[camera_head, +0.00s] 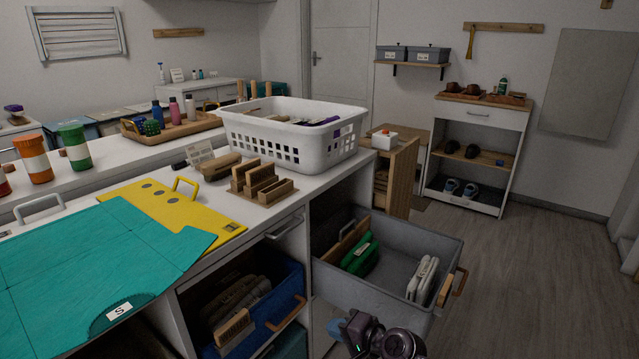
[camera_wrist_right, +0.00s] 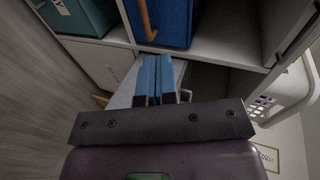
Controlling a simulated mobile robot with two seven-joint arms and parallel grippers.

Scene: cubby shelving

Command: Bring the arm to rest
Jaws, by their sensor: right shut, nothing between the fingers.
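My right gripper (camera_head: 338,329) shows at the bottom edge of the head view, in front of the open grey drawer (camera_head: 440,238). Its wrist and arm run down out of the picture. In the right wrist view my right gripper (camera_wrist_right: 155,60) has its two blue fingers side by side, shut, with nothing between them. The fingertips point toward the cubby shelving, near a blue bin (camera_wrist_right: 172,22) with an orange handle. My left gripper is not in view.
The pulled-out drawer holds a green item (camera_head: 361,258) and white items (camera_head: 423,278). A blue bin (camera_head: 286,283) sits in the cubby left of it. A white basket (camera_head: 290,142) stands on the counter. The floor (camera_head: 530,270) at right is clear.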

